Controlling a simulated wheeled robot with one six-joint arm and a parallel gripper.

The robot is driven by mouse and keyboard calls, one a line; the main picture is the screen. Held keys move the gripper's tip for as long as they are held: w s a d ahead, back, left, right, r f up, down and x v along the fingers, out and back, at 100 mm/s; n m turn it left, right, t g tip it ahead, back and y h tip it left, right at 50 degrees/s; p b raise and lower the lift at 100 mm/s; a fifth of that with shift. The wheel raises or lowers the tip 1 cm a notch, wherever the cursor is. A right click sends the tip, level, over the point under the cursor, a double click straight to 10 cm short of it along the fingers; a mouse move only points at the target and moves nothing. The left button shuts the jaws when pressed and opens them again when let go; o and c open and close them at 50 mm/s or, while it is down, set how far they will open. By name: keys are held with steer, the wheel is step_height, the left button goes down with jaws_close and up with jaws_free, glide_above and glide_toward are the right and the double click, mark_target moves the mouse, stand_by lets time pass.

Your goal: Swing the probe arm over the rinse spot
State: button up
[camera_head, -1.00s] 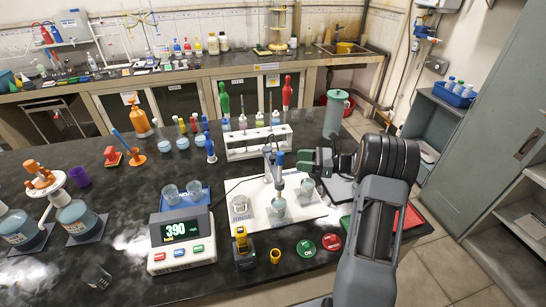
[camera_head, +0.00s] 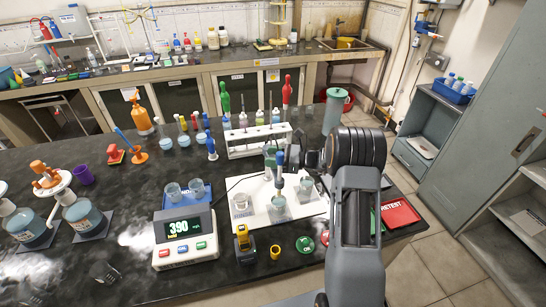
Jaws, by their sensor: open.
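The probe arm (camera_head: 279,162) stands on a white board (camera_head: 262,219), with its blue-topped probe hanging down over the middle beaker (camera_head: 278,201). A second beaker (camera_head: 240,207) stands at the board's left and a third (camera_head: 307,187) at its right. Marks on the board by the left beaker are too small to read, so I cannot be sure which place is the rinse spot. My gripper (camera_head: 286,157) is open at the blue top of the probe arm, with its fingers close around or beside it. Whether they touch it cannot be told. My wrist hides part of the bench to the right.
A white rack (camera_head: 258,146) with bottles stands just behind the board. A yellow device (camera_head: 243,243) and a green button (camera_head: 305,245) lie in front.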

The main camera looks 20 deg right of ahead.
steer(key=shift+c, duration=0.2)
jaws_close()
steer(key=shift+d, duration=0.1)
steer(key=shift+t, duration=0.3)
